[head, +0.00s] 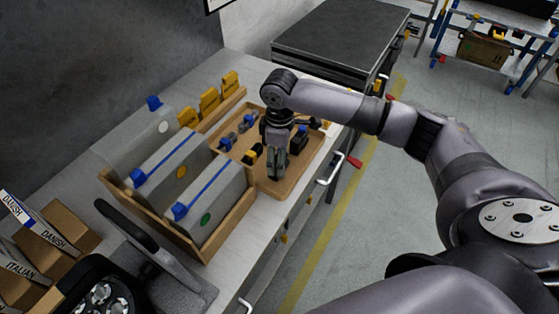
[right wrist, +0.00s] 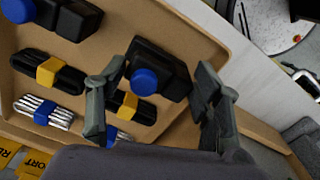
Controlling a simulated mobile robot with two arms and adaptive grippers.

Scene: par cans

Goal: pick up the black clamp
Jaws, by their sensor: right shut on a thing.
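A black clamp (right wrist: 172,72) with a round blue knob sits between the two grey fingers of my right gripper (right wrist: 155,108) in the right wrist view. The fingers are shut on its sides. In the head view my right gripper (head: 278,166) points down over the wooden tray (head: 270,187), and it hides most of what it holds. A second black piece with a blue knob (right wrist: 72,18) lies in the tray at the upper left of the right wrist view. My left gripper is not in view.
Beside the clamp in the tray lie black bundles with yellow bands (right wrist: 48,72) and a white bundle with a blue band (right wrist: 44,112). A wooden crate (head: 184,236) with grey cases stands left of the tray. A par can (head: 100,296) is at the lower left.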

